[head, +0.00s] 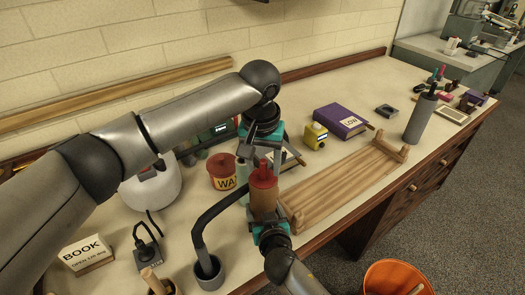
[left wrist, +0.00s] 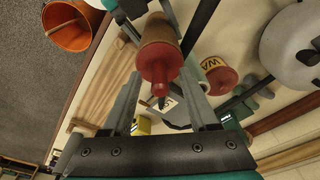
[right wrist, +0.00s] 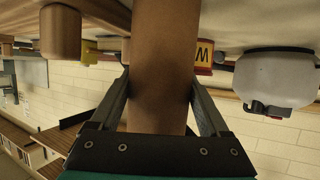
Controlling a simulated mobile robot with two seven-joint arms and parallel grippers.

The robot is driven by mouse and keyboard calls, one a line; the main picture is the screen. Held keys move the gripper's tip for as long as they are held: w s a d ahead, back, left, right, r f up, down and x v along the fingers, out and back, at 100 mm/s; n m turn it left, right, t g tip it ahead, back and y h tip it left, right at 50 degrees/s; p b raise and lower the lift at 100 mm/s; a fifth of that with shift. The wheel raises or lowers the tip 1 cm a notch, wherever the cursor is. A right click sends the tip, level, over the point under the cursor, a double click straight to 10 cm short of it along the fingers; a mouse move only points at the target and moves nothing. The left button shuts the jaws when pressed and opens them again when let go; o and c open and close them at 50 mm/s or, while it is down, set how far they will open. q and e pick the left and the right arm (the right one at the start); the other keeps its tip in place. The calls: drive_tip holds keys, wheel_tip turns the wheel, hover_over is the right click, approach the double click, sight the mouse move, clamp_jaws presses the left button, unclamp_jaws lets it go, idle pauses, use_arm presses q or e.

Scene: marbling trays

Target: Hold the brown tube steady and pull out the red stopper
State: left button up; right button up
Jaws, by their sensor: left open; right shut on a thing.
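The brown tube (head: 264,204) stands roughly upright near the front of the bench, with the red stopper (head: 263,176) in its top end. My right gripper (head: 268,228) is shut on the tube from the front, low on its body. The right wrist view shows the tube (right wrist: 160,50) between both fingers. My left gripper (head: 260,158) is open above the stopper and points down. In the left wrist view the stopper (left wrist: 160,72) lies between the spread fingers, with a gap on either side. The tube's lower end is hidden by my right gripper.
A wooden rack (head: 345,182) lies just right of the tube. A red and yellow pot (head: 222,184) and a grey cup (head: 208,274) with a bent dark bar stand close on the left. A purple book (head: 338,120) lies behind. An orange bucket (head: 398,280) stands below the bench edge.

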use_arm(q)
drive_tip(key=shift+w+f, duration=0.1)
drive_tip(key=shift+f, duration=0.3)
drive_tip(key=shift+c, duration=0.3)
clamp_jaws()
idle(0.5)
drive_tip(key=shift+r, duration=0.1)
idle(1.1)
